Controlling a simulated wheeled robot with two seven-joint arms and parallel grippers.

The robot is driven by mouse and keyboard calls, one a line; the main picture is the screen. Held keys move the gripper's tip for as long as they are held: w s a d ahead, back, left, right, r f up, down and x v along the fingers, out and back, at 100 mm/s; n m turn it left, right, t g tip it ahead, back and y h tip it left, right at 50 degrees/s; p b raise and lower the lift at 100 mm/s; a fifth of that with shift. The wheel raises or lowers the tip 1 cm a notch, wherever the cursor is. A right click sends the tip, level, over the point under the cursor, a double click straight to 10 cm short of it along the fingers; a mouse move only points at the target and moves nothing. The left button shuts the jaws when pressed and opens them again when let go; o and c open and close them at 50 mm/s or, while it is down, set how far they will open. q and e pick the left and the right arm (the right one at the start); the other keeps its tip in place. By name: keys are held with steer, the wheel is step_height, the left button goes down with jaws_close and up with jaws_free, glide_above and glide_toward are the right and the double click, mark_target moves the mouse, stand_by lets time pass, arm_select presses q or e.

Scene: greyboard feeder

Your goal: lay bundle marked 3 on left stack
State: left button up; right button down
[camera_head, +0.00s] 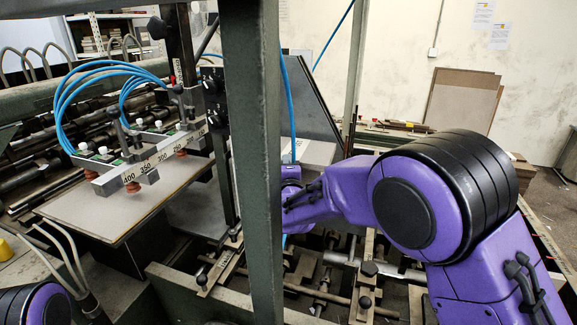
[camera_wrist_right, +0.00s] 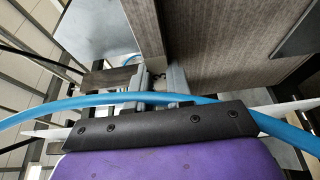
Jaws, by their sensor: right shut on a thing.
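In the head view the left stack (camera_head: 105,212) is a flat grey board surface under the suction-cup bar, at the left. My right arm reaches in from the right, and its wrist is partly behind the green upright post. The right gripper (camera_wrist_right: 158,78) shows in the right wrist view, its fingers shut on a grey-brown board bundle (camera_wrist_right: 230,45). A pale board surface (camera_head: 316,152) shows beside the post near that wrist. The mark 3 cannot be read. My left gripper is out of view; only a bit of its arm shows at bottom left.
The green post (camera_head: 252,150) stands in front of my right wrist. The numbered bar (camera_head: 165,153) with red suction cups (camera_head: 133,187) and blue hoses (camera_head: 100,72) hangs over the left stack. Rods and clamps (camera_head: 320,285) fill the machine bed below. Boards (camera_head: 462,98) lean on the back wall.

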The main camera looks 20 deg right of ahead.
steer(key=c, duration=0.9)
jaws_free()
steer(key=shift+r, duration=0.1)
steer(key=shift+s, duration=0.1)
